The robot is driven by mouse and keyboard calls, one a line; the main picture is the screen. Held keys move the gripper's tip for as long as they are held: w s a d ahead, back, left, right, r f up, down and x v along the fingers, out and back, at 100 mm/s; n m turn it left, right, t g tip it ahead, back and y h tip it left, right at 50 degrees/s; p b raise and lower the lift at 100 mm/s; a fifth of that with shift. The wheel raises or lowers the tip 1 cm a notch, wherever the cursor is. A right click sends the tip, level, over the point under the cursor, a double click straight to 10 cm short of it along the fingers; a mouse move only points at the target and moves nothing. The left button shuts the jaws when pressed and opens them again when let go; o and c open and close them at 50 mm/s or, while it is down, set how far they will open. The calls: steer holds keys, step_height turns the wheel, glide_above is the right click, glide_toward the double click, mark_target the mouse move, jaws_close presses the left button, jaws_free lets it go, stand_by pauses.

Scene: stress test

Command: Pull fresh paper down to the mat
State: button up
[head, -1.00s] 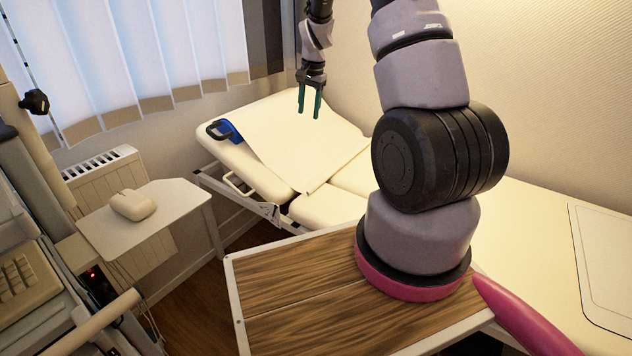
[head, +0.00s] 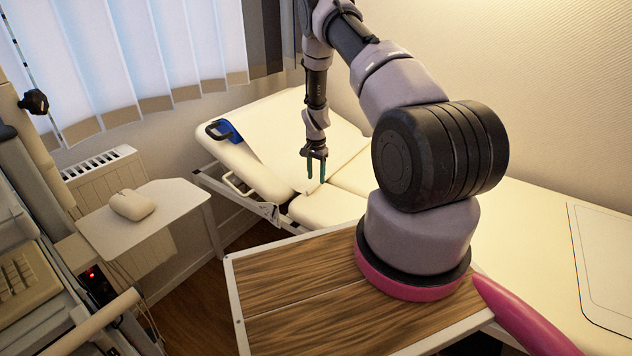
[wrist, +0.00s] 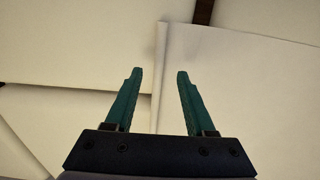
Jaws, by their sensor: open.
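A sheet of pale paper (head: 278,130) lies over the raised head section of the cream couch (head: 325,212). Its lower edge is near the bend between the couch sections. My gripper (head: 316,180) points down at that lower edge, open and empty. In the wrist view, the paper (wrist: 245,100) fills the lower right, with one corner at the top middle. Its left edge runs down between the two green fingers of my gripper (wrist: 160,72). I cannot tell whether the fingers touch it. A pale outlined rectangle (head: 606,250) lies at the far right, possibly the mat.
A blue and black item (head: 222,131) is at the couch's head end. A wood-topped surface (head: 295,295) is in front. A wall (head: 560,90) bounds the right.

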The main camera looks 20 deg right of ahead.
mark_target(316, 185)
steer(key=shift+f, duration=1.35)
jaws_close()
stand_by(0.4)
